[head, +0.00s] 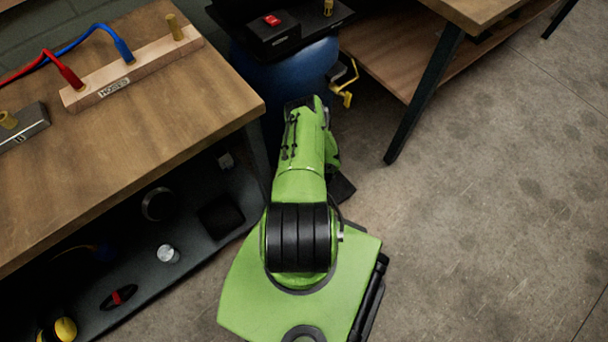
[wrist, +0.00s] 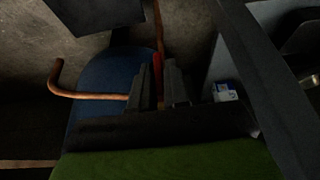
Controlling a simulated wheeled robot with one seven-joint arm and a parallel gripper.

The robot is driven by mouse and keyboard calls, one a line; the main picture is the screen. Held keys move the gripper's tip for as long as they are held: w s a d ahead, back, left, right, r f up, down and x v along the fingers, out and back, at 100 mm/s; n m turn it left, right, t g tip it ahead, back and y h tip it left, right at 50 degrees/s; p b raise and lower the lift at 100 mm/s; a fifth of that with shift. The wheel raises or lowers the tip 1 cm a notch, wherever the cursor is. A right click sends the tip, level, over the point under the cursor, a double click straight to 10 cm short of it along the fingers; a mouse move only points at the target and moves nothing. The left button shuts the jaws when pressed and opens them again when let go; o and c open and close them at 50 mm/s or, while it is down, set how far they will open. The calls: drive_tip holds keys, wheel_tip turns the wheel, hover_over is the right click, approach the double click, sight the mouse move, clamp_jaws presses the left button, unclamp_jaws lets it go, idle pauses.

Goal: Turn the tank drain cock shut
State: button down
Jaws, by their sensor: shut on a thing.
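The blue tank (head: 290,75) stands on the floor between the two benches, under a black platform. In the wrist view, its blue side (wrist: 98,72) is left of my gripper (wrist: 157,82). The drain cock's red handle (wrist: 157,65) shows as a narrow strip between the two dark fingers. My gripper is shut on it. A copper pipe (wrist: 90,95) runs from the left towards the fingers. The cock's body is hidden by the fingers, so its exact angle cannot be told. In the head view, my green arm hides the gripper and the cock.
A wooden bench (head: 200,105) with a hose block (head: 130,72) is at left, its dark lower shelf (head: 180,230) holding several items. The black platform (head: 315,22) carries a red switch box (head: 272,32). A yellow bent rod (head: 346,88) sticks out beside the tank. Floor at right is clear.

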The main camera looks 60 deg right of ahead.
idle(0.4)
drive_tip(key=c, duration=1.2)
unclamp_jaws()
drive_tip(key=p+v, duration=0.8)
drive_tip(key=v, duration=0.7)
drive_tip(key=shift+r, duration=0.4)
drive_tip(key=shift+s, duration=0.15)
